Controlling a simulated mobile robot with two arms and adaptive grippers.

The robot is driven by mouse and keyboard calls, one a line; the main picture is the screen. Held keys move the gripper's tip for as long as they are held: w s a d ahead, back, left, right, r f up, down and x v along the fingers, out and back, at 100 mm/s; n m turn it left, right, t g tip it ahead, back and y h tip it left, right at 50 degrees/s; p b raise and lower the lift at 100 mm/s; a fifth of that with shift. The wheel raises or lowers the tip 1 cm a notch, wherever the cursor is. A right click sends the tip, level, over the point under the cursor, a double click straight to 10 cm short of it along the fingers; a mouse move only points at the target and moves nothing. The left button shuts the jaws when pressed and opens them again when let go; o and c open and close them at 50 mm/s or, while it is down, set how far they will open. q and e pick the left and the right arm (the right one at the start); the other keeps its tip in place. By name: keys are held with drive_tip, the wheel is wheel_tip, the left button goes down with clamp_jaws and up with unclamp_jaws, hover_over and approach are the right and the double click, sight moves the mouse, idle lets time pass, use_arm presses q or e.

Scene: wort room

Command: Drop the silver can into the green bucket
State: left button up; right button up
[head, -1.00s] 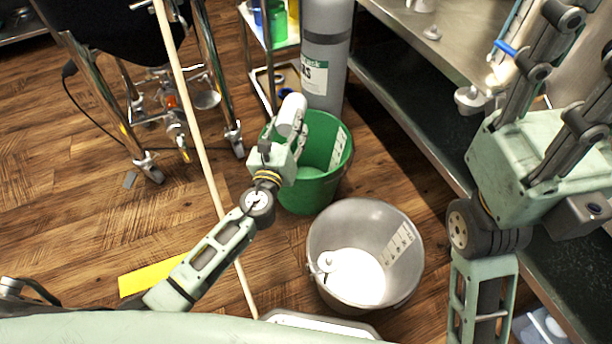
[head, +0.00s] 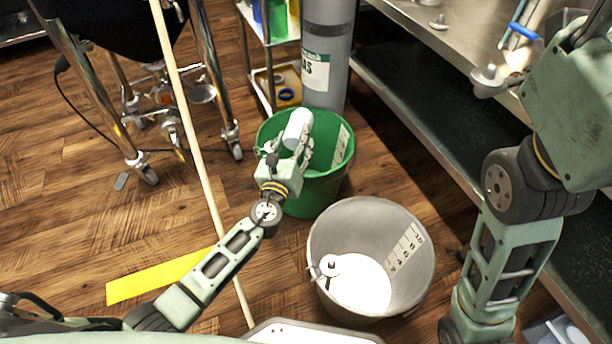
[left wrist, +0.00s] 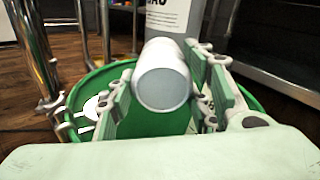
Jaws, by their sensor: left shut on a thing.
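The silver can (head: 298,127) is held in my left gripper (head: 291,148), above the opening of the green bucket (head: 327,186). In the left wrist view, the can (left wrist: 163,78) sits between the two finger pads of the left gripper (left wrist: 170,95), with its round end facing the camera. The green bucket's rim and inside (left wrist: 85,88) show around and below the can. My right arm is at the right of the head view, large and close; its fingers are out of the picture.
A grey bucket (head: 322,225) stands in front of the green one. A long pole (head: 190,122) leans at left. A steel bench (head: 455,45) runs along the right.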

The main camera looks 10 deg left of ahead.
use_arm(q)
drive_tip(key=o, duration=1)
drive_tip(key=shift+f, duration=0.1)
drive_tip(key=shift+s, duration=0.35)
drive_tip(key=s, duration=1.1)
drive_tip(key=shift+s+a, duration=0.15)
drive_tip(key=shift+a, duration=0.1)
